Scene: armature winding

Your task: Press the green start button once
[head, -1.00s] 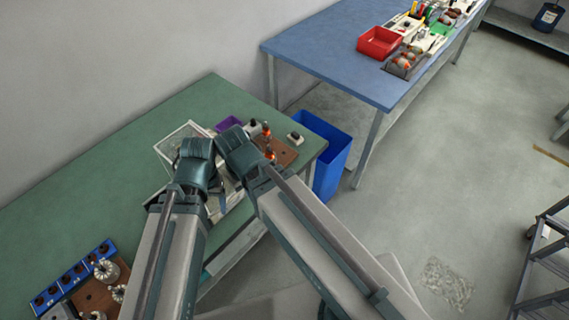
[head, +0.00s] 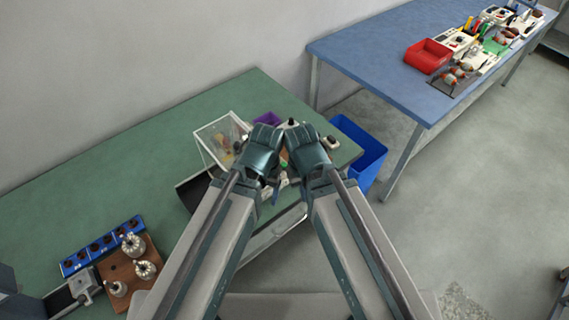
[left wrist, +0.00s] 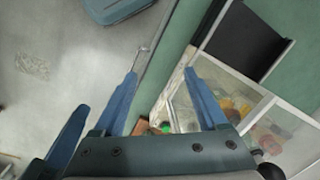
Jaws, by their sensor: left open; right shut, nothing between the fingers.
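A small bright green spot (left wrist: 165,127), possibly the green start button, shows low between the left fingers in the left wrist view, beside a reddish-brown board. It is too small and partly covered to be sure. My left gripper (left wrist: 162,82) is open, its two blue fingers apart with nothing between them. In the head view my right gripper (head: 290,168) is close beside the left one over the green table's right end. It is shut and empty; its fingers are mostly hidden by the wrists. I cannot make out the button clearly in the head view.
A clear-walled box (head: 212,150) stands left of my wrists on the green table (head: 130,150). A blue bin (head: 360,150) stands off the table's right end. A blue strip (head: 102,246) and a brown board (head: 143,252) with metal parts lie at left.

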